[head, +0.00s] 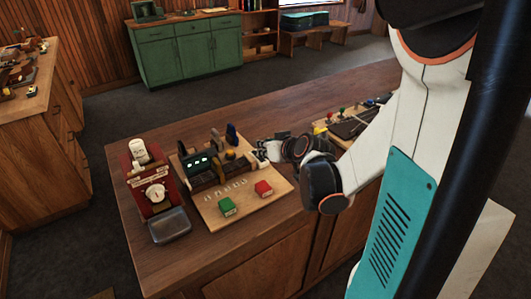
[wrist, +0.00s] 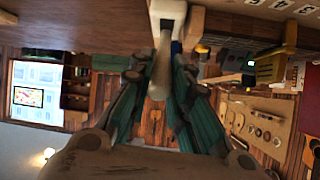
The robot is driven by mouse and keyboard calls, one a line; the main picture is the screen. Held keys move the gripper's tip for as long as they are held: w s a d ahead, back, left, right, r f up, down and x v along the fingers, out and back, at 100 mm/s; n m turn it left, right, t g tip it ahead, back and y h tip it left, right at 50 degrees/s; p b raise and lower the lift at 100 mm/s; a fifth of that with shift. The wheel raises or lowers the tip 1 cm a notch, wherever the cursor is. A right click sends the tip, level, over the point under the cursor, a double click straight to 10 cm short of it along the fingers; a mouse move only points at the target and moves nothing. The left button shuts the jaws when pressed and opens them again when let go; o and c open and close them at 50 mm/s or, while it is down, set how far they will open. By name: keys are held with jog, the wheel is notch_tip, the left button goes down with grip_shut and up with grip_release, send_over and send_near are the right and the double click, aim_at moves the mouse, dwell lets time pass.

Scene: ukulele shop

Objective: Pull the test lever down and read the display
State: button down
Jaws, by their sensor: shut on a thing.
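A device on a light wooden board (head: 205,208) has a dark display (head: 195,163) with small green marks, too small to read. My gripper (head: 262,151) is at the right side of this device, low above the counter. In the wrist view my gripper (wrist: 160,66) has its teal-sided fingers closed on a pale, rounded lever handle (wrist: 158,82). The handle runs up between the fingers towards a pale block at the top of the picture. In the head view my gripper hides the handle, so I cannot tell its angle there.
A red machine with a dial (head: 155,192) and a grey tray (head: 170,226) stand to the left. Tools and small parts lie behind my arm. The counter's front left is clear.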

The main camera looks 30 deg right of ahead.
jog(key=shift+s+f+t+b, duration=0.25)
jog(key=shift+f+t+b, duration=0.05)
jog(key=shift+t+b, duration=0.15)
jog(key=c, duration=1.5)
grip_release()
jog(key=shift+o, duration=0.2)
jog(key=shift+r, duration=0.15)
